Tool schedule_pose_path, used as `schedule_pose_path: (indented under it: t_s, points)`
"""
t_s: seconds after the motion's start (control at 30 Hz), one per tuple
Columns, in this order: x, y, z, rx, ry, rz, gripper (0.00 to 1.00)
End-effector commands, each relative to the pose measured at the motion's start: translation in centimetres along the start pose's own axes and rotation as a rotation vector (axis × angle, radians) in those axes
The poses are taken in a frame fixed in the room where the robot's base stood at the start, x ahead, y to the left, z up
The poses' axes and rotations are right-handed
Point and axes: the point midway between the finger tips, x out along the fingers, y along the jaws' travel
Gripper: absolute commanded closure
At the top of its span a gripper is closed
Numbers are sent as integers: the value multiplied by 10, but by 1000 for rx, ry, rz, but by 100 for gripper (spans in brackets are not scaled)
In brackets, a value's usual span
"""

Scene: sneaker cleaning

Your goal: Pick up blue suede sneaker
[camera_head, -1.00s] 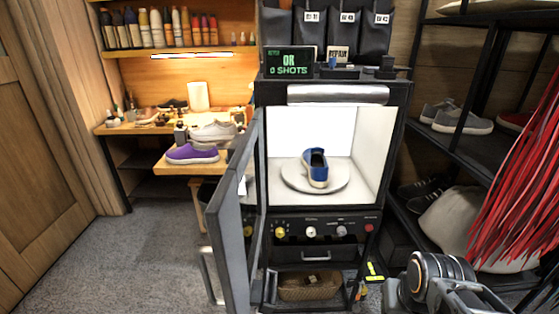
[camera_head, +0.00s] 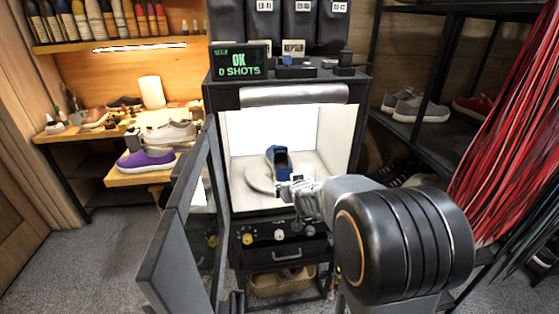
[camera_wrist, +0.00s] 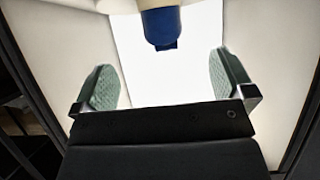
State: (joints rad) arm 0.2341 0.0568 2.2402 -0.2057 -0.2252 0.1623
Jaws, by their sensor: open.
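The blue suede sneaker (camera_head: 278,160) stands on the round white turntable (camera_head: 257,174) inside the lit box, its lower part partly hidden by my gripper in the head view. In the wrist view the sneaker (camera_wrist: 161,26) shows at the top centre, cut off by the frame, with a blue part and a pale sole. My gripper (camera_wrist: 162,82) is open, its two greenish pads apart with nothing between them. The sneaker lies ahead of the pads, between their lines. In the head view my gripper (camera_head: 290,190) is at the box's front opening, near the turntable.
The box's door (camera_head: 180,235) stands open to the left. The box's side walls flank my gripper. A purple sneaker (camera_head: 146,160) is on the bench at left. Shelves with shoes (camera_head: 420,108) and hanging red laces (camera_head: 510,120) are at right.

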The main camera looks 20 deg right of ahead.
Motion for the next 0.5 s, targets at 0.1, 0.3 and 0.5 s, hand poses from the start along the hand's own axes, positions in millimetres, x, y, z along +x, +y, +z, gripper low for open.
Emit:
schedule_pose_path:
  t_s: [0.1, 0.3, 0.5]
  points:
    - [14, 6, -11, 8, 70, -10, 0]
    - [48, 9, -18, 13, 111, -17, 0]
    - [81, 9, -23, 12, 113, -16, 0]
